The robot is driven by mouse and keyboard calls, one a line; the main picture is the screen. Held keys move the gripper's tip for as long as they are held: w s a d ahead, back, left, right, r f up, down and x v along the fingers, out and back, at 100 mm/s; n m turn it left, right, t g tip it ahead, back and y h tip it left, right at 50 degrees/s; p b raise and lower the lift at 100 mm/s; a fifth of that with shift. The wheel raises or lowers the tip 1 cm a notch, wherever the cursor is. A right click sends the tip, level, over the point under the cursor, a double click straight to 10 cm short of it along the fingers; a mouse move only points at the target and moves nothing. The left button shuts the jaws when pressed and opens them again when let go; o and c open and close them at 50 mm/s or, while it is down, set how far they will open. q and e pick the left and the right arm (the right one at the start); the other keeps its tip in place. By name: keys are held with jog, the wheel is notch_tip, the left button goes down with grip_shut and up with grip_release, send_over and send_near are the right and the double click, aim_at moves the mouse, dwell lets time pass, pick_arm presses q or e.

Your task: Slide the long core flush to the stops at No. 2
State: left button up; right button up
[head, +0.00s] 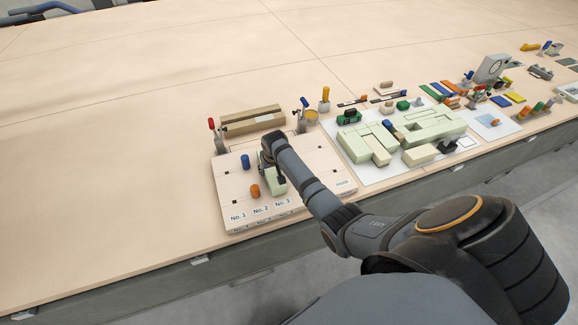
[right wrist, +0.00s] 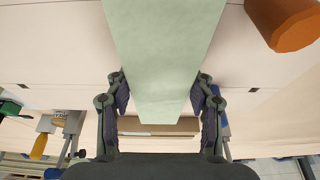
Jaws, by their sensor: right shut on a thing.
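In the right wrist view the core (right wrist: 160,60) runs lengthwise between the two fingers of the gripper (right wrist: 160,105). The No. 2 label (head: 261,211) is on the board's front edge, between No. 1 and No. 3. My arm and gripper hide part of the board, and I cannot tell whether the core touches it or any stops. My left gripper is not in view.
A blue peg (head: 245,161) and an orange peg (head: 254,190) stand on the board, left of the core. A brown block (head: 251,121) lies behind, between clamps. A white sheet with green blocks (head: 372,140) is to the right. The table at left is clear.

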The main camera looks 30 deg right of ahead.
aim_at(261, 178)
jog(key=shift+w+a, duration=0.25)
jog(key=shift+a, duration=0.75)
jog(key=shift+w+a, duration=0.2)
jog(key=shift+a, duration=0.75)
jog(key=shift+a+p, duration=0.15)
jog(key=shift+p, duration=0.25)
jog(key=o, duration=1.2)
jog(key=shift+w+a, duration=0.1)
jog(key=shift+a, duration=0.05)
jog(key=shift+o, duration=0.2)
